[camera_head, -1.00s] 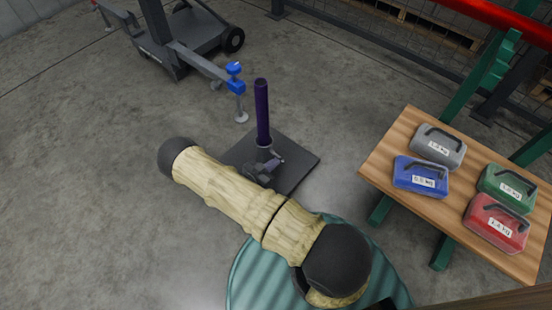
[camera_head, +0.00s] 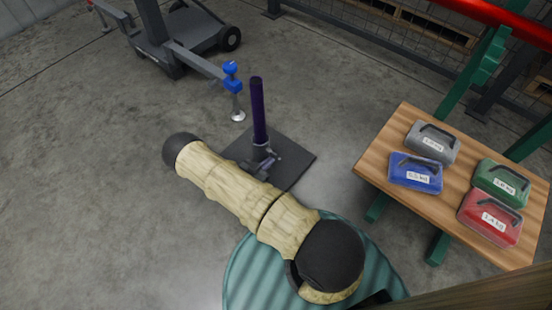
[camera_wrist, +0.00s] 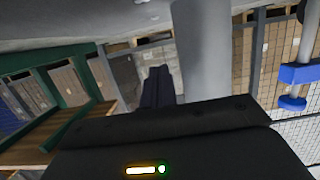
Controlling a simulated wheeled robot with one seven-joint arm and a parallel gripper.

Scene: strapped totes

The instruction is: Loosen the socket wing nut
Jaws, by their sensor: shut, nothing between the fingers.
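A purple post (camera_head: 258,108) stands upright in a short grey socket (camera_head: 260,143) on a dark square floor plate (camera_head: 295,160). A small grey part, apparently the wing nut (camera_head: 275,154), sticks out at the socket's right side. It is too small to tell its angle or how tight it is. In the wrist view my gripper (camera_wrist: 157,72) shows two dark fingers closed together with nothing between them. A wide grey cylinder (camera_wrist: 203,45) stands close to the right of the fingertips. No wing nut can be made out there.
A wooden table (camera_head: 390,137) at right holds grey, blue, green and red weights. A wheeled stand (camera_head: 190,50) with a blue clamp (camera_head: 232,76) is behind the post. A green ribbed round top (camera_head: 245,275) is in front. Concrete floor is clear at left.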

